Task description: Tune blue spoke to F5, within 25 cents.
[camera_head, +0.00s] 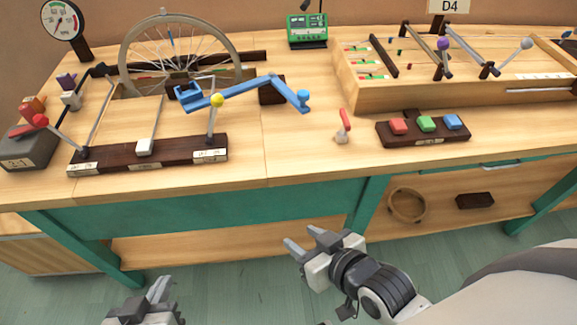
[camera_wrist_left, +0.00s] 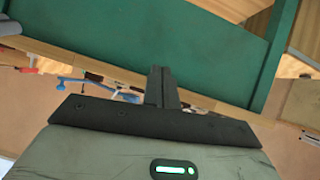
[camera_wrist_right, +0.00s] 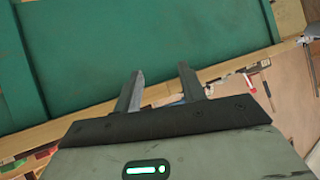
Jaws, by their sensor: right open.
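A spoked wheel (camera_head: 238,62) stands upright at the back left of the bench, its lower part hidden in the bench. A small blue mark, which looks like the blue spoke (camera_head: 170,38), shows in its upper half. A green device (camera_head: 307,32), perhaps a tuner, sits at the back; its display is too small to read. My left gripper (camera_head: 161,287) is low in front of the bench, its fingers together and empty in the left wrist view (camera_wrist_left: 161,86). My right gripper (camera_head: 299,238) is open and empty in front of the bench; its parted fingers show in the right wrist view (camera_wrist_right: 160,90).
A blue lever (camera_head: 245,90) and yellow knob (camera_head: 217,100) stand before the wheel. A round dial (camera_head: 60,20) is at back left. A block with red, green and blue buttons (camera_head: 425,138) and a wooden box with rods (camera_head: 400,95) are right. The bench's front edge lies beyond both grippers.

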